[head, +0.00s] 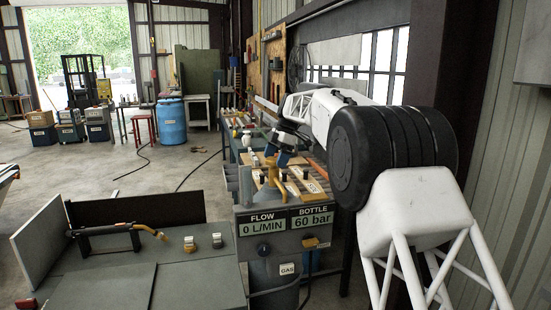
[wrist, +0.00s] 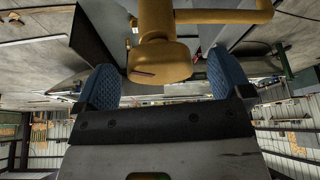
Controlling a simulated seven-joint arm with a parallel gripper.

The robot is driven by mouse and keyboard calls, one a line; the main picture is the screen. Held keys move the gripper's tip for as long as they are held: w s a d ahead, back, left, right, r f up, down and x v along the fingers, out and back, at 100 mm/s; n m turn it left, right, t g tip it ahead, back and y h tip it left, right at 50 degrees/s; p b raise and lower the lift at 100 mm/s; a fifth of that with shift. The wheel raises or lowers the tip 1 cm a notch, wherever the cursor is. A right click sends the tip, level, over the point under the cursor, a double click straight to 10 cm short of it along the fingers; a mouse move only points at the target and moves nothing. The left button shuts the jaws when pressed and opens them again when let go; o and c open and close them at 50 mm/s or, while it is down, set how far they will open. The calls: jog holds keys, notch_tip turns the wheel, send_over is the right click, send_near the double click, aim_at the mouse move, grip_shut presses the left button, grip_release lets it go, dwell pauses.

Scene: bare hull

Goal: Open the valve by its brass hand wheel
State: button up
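In the wrist view the yellow fitting (wrist: 160,60) has a rounded end with a short dark mark and a pipe running off to the right. I cannot tell for sure whether this rounded end is the hand wheel. My gripper (wrist: 162,85) is open, its two blue fingertips wide apart with the rounded end between them in the picture. Gaps show on both sides. In the head view my gripper (head: 283,156) is small, just above the fitting, and partly hidden by my arm.
A sign (head: 288,222) reads flow 0 L/MIN and bottle 60 bar. Below it is a gas bottle (head: 275,283) marked GAS. A torch (head: 120,229) rests on a grey table at left.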

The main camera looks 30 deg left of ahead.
dwell(0.3)
jog(key=v, duration=0.7)
jog(key=shift+w+r, duration=0.2)
jog(key=shift+r, duration=0.15)
jog(key=shift+d, duration=0.1)
dwell(0.3)
